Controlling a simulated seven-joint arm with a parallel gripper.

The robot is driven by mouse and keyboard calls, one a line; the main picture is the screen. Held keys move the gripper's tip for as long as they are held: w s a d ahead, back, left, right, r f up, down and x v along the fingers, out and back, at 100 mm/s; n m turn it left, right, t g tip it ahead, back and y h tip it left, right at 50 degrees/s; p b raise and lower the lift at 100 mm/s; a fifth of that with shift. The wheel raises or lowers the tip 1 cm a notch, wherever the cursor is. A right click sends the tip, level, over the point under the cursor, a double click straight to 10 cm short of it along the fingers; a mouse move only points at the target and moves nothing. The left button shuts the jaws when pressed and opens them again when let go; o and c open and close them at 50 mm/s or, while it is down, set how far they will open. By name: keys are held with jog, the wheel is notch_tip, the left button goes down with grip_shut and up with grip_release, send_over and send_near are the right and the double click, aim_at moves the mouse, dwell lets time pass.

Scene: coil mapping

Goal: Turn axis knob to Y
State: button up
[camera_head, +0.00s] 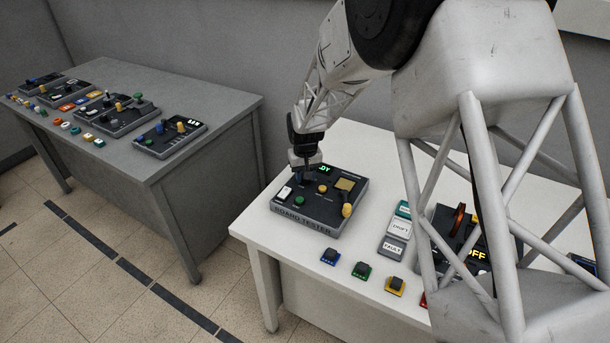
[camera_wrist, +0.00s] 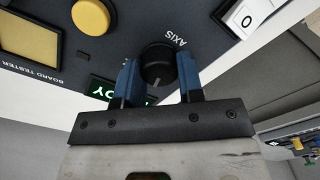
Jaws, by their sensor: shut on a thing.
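The black axis knob (camera_wrist: 157,62) sits on the dark board tester (camera_head: 290,221), beside the white word AXIS in the wrist view. My gripper (camera_wrist: 159,76) is shut on the knob, with one blue finger on each side of it. A pale pointer mark on the knob faces the gripper body. In the head view my gripper (camera_head: 303,177) reaches down onto the tester's back left part and hides the knob. The tester's green display (camera_head: 324,168) shows characters ending in Y; in the wrist view the display (camera_wrist: 104,90) is partly hidden by a finger.
The tester also carries a white rocker switch (camera_head: 285,192), a green button (camera_head: 300,201), and a yellow knob (camera_head: 347,210). Colored blocks and labelled trays (camera_head: 398,228) lie to the right on the white table (camera_head: 258,232). A grey table (camera_head: 215,104) with more panels stands at left.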

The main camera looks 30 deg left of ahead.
jog(key=shift+w+m, duration=0.1)
jog(key=shift+m, duration=1.3)
jog(key=o, duration=0.9)
jog(key=shift+r, duration=0.1)
jog(key=shift+r, duration=3.85)
jog(key=shift+d, duration=0.1)
